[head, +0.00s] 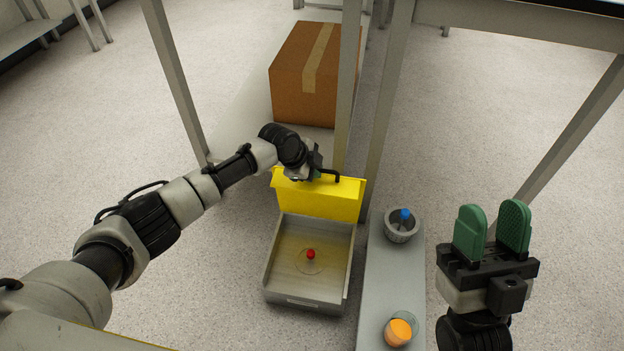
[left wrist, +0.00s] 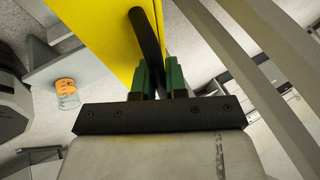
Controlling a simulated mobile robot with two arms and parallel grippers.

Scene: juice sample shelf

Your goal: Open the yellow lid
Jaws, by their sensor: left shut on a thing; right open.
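The yellow lid (head: 320,203) stands raised, roughly upright, at the back edge of a grey metal box (head: 277,259). The box's inside is visible, with a small red thing (head: 311,254) on its floor. My left gripper (head: 318,173) is at the lid's top edge, shut on the black handle (head: 336,177). In the left wrist view the green fingers (left wrist: 158,78) close around the dark handle bar (left wrist: 146,38) beside the yellow lid face (left wrist: 103,35). My right gripper (head: 493,229) is open and empty, off to the right of the box.
A narrow grey shelf (head: 392,275) right of the box carries a grey bowl (head: 402,234) with a blue-topped thing (head: 405,215) and a glass of orange juice (head: 398,332). Metal table legs (head: 349,85) and a cardboard box (head: 300,85) stand behind the lid.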

